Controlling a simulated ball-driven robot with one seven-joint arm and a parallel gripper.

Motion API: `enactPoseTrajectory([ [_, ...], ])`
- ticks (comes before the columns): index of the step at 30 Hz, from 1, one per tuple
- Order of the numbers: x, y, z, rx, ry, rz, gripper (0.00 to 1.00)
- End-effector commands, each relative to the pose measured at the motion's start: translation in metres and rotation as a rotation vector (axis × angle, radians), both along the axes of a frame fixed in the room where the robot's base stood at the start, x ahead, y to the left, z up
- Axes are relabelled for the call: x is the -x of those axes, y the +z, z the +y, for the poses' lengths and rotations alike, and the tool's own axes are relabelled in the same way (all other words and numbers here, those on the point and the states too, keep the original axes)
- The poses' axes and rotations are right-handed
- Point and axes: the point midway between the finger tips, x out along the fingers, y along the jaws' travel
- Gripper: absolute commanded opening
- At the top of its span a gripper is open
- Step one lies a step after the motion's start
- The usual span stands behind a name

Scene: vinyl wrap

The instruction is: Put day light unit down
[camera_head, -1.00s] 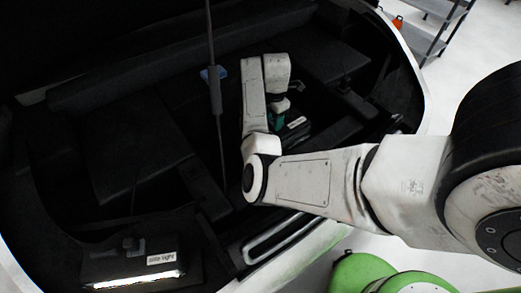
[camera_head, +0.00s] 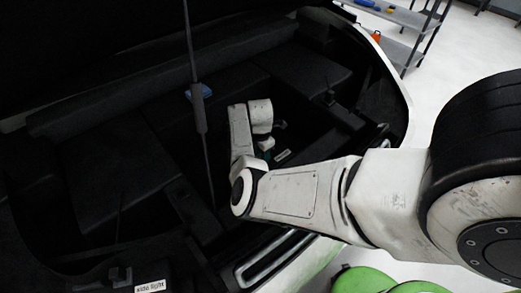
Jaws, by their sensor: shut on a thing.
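My gripper (camera_head: 267,154) is low inside the dark car trunk, right of the thin upright rod, with my white wrist links above it. It is shut on a dark unit with a white label (camera_head: 284,155), which I take for the day light unit. Its body blends into the dark interior, and my arm covers part of it. I cannot tell whether its underside touches the trunk floor. The fingertips are mostly hidden.
Another dark unit with a white label (camera_head: 150,286) is cut off at the bottom left. A thin rod (camera_head: 199,110) stands left of my wrist, with a blue item (camera_head: 204,91) behind it. The trunk's pale rim (camera_head: 404,85) curves at right. A shelf rack (camera_head: 400,20) stands beyond.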

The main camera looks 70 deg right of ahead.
Motion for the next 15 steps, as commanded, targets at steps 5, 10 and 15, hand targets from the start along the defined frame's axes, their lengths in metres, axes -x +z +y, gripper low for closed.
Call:
enactPoseTrajectory([
  [5,-0.0012,-0.0025,-0.0011,0.003,0.000,-0.002,0.00],
  [10,-0.0012,-0.0023,-0.0011,0.003,0.000,-0.002,0.00],
  [15,-0.0001,-0.0075,0.0001,0.000,0.001,0.000,0.47],
])
